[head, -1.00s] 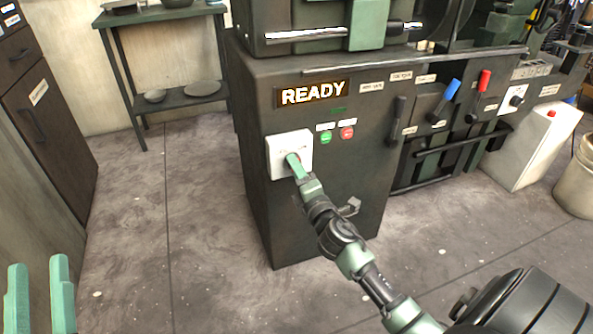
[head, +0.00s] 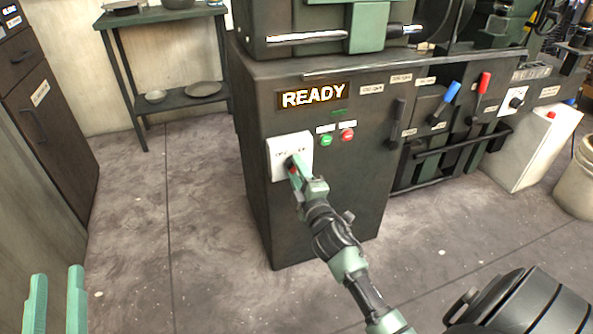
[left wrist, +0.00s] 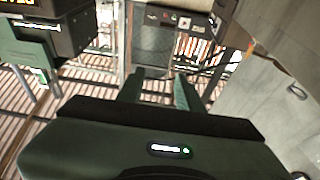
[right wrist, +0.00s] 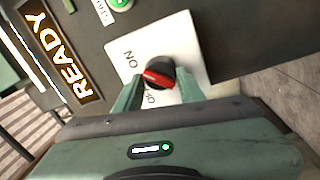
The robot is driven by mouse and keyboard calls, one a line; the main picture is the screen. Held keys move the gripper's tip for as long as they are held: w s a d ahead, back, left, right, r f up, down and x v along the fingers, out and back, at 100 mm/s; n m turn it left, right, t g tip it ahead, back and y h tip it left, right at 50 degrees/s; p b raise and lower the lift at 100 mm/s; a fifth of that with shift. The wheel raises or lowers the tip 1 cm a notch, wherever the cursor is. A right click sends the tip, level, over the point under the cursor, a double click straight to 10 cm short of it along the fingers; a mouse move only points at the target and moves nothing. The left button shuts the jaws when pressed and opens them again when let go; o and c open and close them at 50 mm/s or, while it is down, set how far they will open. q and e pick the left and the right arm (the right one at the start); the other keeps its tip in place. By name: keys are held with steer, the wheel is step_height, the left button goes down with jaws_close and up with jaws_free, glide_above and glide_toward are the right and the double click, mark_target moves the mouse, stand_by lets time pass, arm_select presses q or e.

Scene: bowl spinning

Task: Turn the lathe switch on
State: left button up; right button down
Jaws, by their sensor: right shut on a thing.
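The lathe switch is a white plate (head: 302,143) with a dark round knob and red handle bar (right wrist: 158,75), on the lathe cabinet's front. ON and OFF labels show on the plate in the right wrist view; the red bar lies slanted, its end beside the labels. My right gripper (head: 297,164) is at the knob, and in the right wrist view its fingers (right wrist: 160,90) stand on either side of it, shut on it. They partly cover the OFF label. My left gripper (head: 56,271) is open and empty at the lower left, far from the switch.
A lit READY sign (head: 313,95) is above the switch. Green (head: 326,140) and red (head: 347,135) buttons are close at its right. Levers, including a blue one (head: 447,97), stand further right. A green shelf table (head: 180,102) stands behind left. The floor before the cabinet is clear.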

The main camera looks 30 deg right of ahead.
steer(key=shift+f, duration=0.1)
steer(key=c, duration=0.9)
jaws_free()
arm_select(q)
steer(key=f+g, duration=0.2)
steer(key=f, duration=0.1)
steer(key=f+g+y+p, duration=0.1)
steer(key=f, duration=0.1)
steer(key=shift+w+a, duration=0.25)
arm_select(e)
steer(key=v, duration=0.8)
steer(key=shift+d, duration=0.1)
